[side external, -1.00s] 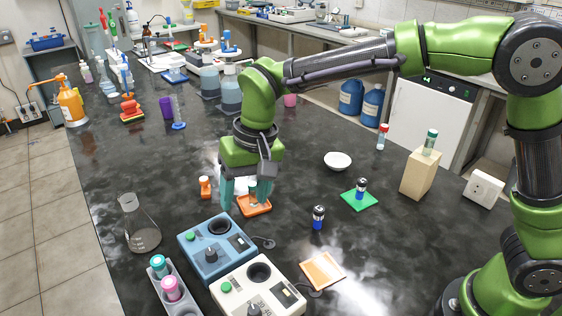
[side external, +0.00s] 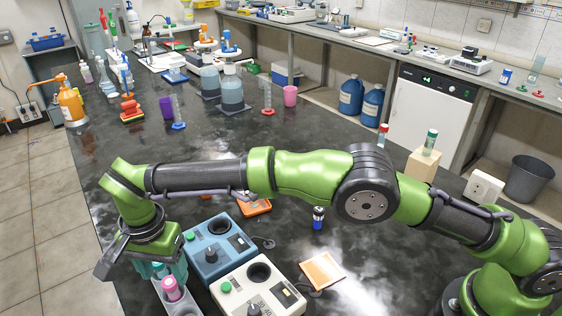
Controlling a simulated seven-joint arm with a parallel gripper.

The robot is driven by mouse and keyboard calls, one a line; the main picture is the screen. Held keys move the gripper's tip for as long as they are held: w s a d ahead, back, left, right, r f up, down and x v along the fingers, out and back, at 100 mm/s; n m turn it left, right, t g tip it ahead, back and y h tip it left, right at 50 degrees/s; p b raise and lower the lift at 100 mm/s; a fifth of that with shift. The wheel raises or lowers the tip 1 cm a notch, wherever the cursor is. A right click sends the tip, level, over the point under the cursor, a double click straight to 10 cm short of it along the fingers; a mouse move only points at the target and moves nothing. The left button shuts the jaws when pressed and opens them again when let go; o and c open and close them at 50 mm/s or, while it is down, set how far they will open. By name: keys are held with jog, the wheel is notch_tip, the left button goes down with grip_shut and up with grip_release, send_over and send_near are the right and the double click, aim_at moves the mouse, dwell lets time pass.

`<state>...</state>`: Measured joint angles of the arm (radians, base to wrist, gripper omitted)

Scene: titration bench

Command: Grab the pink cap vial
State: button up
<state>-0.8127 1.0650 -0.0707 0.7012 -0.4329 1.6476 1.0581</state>
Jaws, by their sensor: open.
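The pink cap vial (side external: 171,288) stands upright in the grey rack (side external: 186,311) at the bottom left. A teal-capped vial (side external: 159,269) stands in the same rack just behind it, partly covered by my fingers. My gripper (side external: 171,266) points down over the back part of the rack, with its teal fingers close to the two caps. It is open. I cannot tell whether the fingers touch either vial or which one they straddle.
A blue device (side external: 222,243) and a cream device (side external: 258,285) stand close to the right of the rack.

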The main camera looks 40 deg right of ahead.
aim_at(168, 282)
notch_tip(168, 282, down, 4)
jog(key=shift+f, duration=0.2)
jog(key=shift+c, duration=0.3)
jog(key=c, duration=1.1)
jog(key=shift+o, duration=0.2)
